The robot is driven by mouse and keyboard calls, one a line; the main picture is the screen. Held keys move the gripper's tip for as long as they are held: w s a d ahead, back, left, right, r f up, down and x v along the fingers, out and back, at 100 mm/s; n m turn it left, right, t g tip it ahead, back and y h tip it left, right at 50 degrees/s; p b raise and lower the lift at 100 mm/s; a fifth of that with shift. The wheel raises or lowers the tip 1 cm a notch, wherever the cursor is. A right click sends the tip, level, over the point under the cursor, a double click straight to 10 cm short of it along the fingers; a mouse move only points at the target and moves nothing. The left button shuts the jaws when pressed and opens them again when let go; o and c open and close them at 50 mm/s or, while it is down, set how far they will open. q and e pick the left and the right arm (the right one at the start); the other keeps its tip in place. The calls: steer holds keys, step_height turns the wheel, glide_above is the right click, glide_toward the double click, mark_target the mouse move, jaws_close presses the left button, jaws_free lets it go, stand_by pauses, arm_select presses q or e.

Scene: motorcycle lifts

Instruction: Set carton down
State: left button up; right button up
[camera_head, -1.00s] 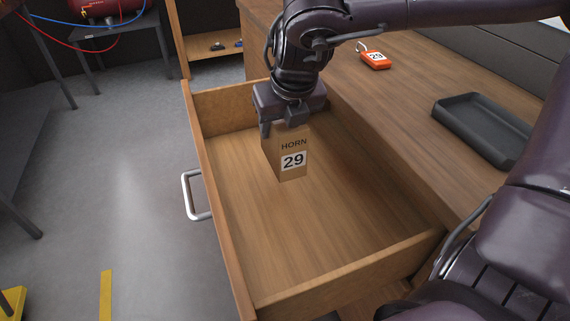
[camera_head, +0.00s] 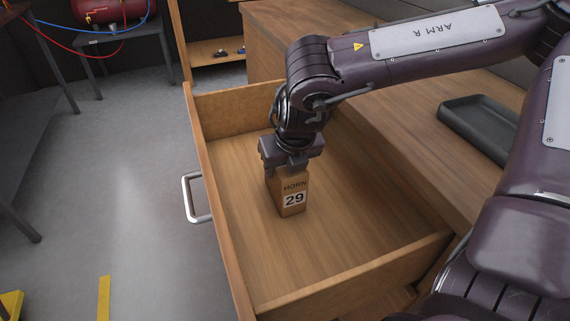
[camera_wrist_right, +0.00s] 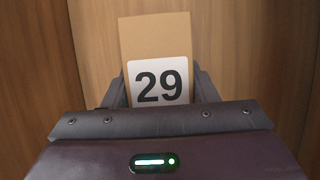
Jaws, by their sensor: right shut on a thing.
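The carton (camera_head: 289,197) is a small brown box marked HORN and 29. It is upright inside the open wooden drawer (camera_head: 345,272), at or very near the drawer floor; I cannot tell whether it touches. My right gripper (camera_head: 288,168) is shut on the carton's top from above. In the right wrist view the carton (camera_wrist_right: 157,60), with a white 29 label, sits between the fingers of the right gripper (camera_wrist_right: 158,95). My left gripper is not in view.
The drawer floor around the carton is bare. A dark tray (camera_head: 483,128) lies on the wooden counter (camera_head: 420,140) to the right. The drawer's metal handle (camera_head: 193,198) faces the grey floor on the left. A red tank (camera_head: 108,10) stands at the back left.

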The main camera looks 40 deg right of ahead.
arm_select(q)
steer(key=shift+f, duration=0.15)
arm_select(e)
steer(key=shift+f, duration=0.2)
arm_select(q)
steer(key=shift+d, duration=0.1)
arm_select(e)
steer(key=o, duration=1.1)
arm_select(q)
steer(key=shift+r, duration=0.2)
arm_select(e)
steer(key=shift+r, duration=0.15)
steer(key=p+v, duration=0.2)
steer(key=v, duration=0.9)
steer(key=shift+r, duration=0.15)
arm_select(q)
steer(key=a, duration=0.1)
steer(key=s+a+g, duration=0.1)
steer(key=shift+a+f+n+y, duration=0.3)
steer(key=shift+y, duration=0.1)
arm_select(e)
steer(key=shift+s+a+r, duration=0.1)
steer(key=shift+s+r, duration=0.05)
steer(key=shift+r, duration=0.2)
arm_select(q)
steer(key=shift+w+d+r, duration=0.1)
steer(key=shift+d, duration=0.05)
steer(key=shift+p, duration=0.3)
arm_select(e)
steer(key=shift+r, duration=0.1)
